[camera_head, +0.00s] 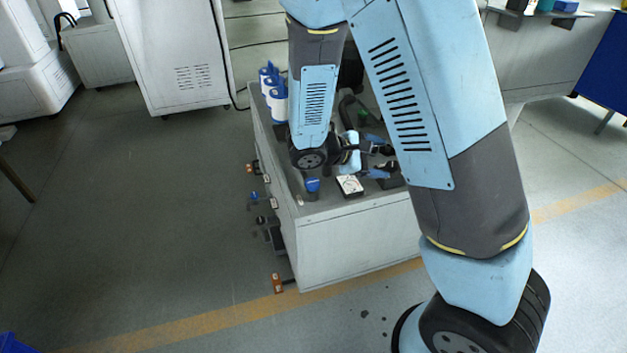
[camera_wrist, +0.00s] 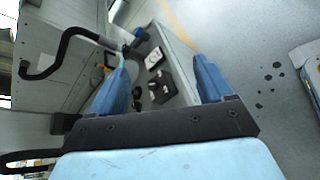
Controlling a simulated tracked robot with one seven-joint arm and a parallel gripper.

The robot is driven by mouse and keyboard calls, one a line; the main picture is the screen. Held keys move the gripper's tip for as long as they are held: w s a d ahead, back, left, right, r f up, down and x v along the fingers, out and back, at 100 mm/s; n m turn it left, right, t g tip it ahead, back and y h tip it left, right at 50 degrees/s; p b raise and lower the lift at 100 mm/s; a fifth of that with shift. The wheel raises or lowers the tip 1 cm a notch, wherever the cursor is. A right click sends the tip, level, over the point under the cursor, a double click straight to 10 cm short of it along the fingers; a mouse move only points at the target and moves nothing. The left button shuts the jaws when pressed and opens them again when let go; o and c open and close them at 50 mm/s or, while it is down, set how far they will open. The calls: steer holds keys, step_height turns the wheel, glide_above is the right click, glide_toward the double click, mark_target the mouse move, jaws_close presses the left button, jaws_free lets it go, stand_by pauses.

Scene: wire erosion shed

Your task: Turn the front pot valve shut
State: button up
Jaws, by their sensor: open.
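My gripper (camera_head: 388,161) is above the top of a grey cabinet (camera_head: 350,250), partly hidden by my arm. In the wrist view its two blue fingers stand wide apart with nothing between the tips (camera_wrist: 163,68). Beyond and between them on the cabinet top are a black knob-like part (camera_wrist: 160,88), a white-faced dial (camera_wrist: 154,58) and a blue knob (camera_wrist: 138,32). In the head view the blue knob (camera_head: 312,184) and dial (camera_head: 349,185) are near the cabinet's front edge. I cannot tell which part is the front pot valve. No finger visibly touches these parts.
Blue-and-white canisters (camera_head: 278,100) stand at the cabinet's back left. Small orange, blue and black fittings (camera_head: 254,196) stick out along its left side. A black hose (camera_wrist: 70,40) arches at left in the wrist view. Floor left of the cabinet is open.

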steer(key=w+a+f+n+t, duration=0.4)
steer(key=a+f+n+t, duration=0.4)
steer(key=a+f+n, duration=0.15)
steer(key=n+t+y, duration=0.6)
steer(key=n+y, duration=0.3)
steer(key=n, duration=0.1)
glide_toward(313, 178)
steer(key=w, duration=0.3)
steer(key=w+d, duration=0.1)
steer(key=w, duration=0.2)
steer(key=w+d, duration=0.1)
steer(key=w, duration=0.3)
steer(key=c, duration=1)
steer(key=shift+o, duration=0.2)
steer(key=shift+s, duration=0.1)
